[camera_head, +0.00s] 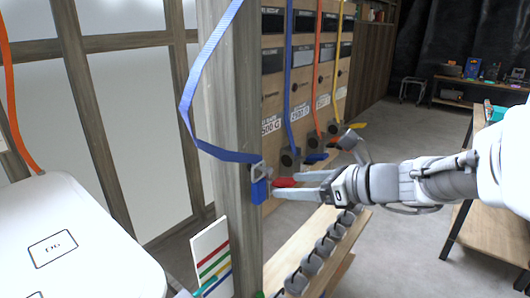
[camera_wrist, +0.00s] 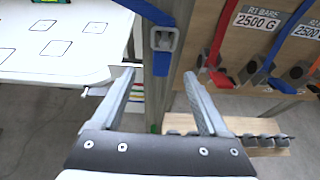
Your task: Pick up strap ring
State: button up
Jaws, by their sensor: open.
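The strap ring (camera_head: 258,169) is a grey metal rectangular ring at the end of a blue strap (camera_head: 207,70), hanging against a wooden post. A short blue piece hangs below it. In the wrist view the ring (camera_wrist: 164,39) shows ahead, above and between my fingertips. My gripper (camera_head: 272,187) is open and empty, its fingers pointing at the post from the right, just right of and slightly below the ring. In the wrist view my gripper (camera_wrist: 158,75) has one finger on each side of the post; the ring is apart from both fingers.
The wooden post (camera_head: 229,120) stands behind the ring. A white panel (camera_head: 75,250) lies at the left. Wooden boards with coloured straps (camera_head: 290,70) stand behind. A low bench (camera_head: 300,245) carries several grey weights. A table (camera_head: 480,205) stands at the right.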

aim_at(263, 182)
jog(key=x, duration=0.9)
jog(key=shift+w, duration=0.25)
jog(key=shift+r, duration=0.1)
jog(key=c, duration=1.2)
grip_shut()
jog(key=shift+r, duration=0.1)
